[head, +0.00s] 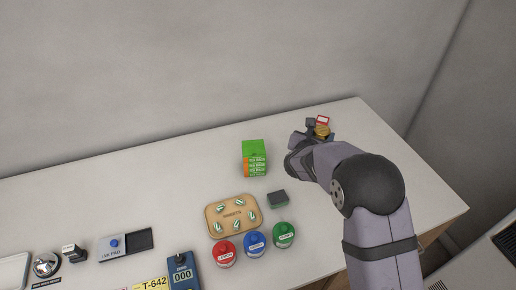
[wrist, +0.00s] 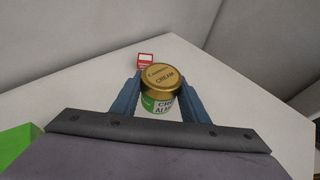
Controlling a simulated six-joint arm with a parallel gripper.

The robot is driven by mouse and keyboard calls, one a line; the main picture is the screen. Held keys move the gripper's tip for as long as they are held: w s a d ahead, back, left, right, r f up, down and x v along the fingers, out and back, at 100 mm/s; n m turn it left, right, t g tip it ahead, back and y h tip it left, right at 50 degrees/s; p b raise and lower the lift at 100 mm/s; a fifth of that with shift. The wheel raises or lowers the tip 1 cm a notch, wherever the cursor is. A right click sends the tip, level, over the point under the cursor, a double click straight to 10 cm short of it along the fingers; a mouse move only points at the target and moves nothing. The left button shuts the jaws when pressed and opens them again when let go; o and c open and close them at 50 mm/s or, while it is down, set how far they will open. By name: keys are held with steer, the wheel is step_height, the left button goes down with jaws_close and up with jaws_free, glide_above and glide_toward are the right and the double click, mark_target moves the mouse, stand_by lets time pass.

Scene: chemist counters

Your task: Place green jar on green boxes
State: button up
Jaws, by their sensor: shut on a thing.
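The green jar has a gold lid marked "cream" and a green and white label. In the wrist view the jar (wrist: 162,79) is upright between the two fingers of my gripper (wrist: 162,98), which is shut on it. In the head view my gripper (head: 317,132) is at the counter's far right and the jar's gold lid (head: 322,131) shows there; the arm hides the rest. I cannot tell whether the jar touches the counter. The stacked green boxes (head: 255,158) stand left of my gripper; a green corner of them (wrist: 18,150) shows at the wrist view's lower left.
A small red and white box (wrist: 145,60) stands just beyond the jar. A dark block (head: 278,199), a tan tray (head: 232,213) and red, blue and green-lidded jars (head: 255,243) lie nearer the front. The counter left of the green boxes is clear.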

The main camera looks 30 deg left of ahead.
mark_target(254, 148)
steer(key=s+a+r+n+y, duration=0.1)
steer(key=s+a+r, duration=0.2)
steer(key=a, duration=0.3)
steer(key=s+a+r+n+y, duration=0.2)
steer(key=s+a+r, duration=0.1)
steer(key=a, duration=0.4)
steer(key=s+a+r+n+y+b, duration=0.1)
steer(key=s+a+r+y, duration=0.1)
steer(key=a, duration=0.4)
steer(key=shift+s+a+r+n+g, duration=0.15)
steer(key=shift+s+r+n+g, duration=0.3)
steer(key=shift+s, duration=0.8)
steer(key=shift+y, duration=0.4)
steer(key=shift+f+p, duration=0.3)
steer(key=shift+f, duration=4.7)
steer(key=shift+f+b, duration=0.2)
steer(key=shift+b, duration=0.1)
steer(key=o, duration=1.1)
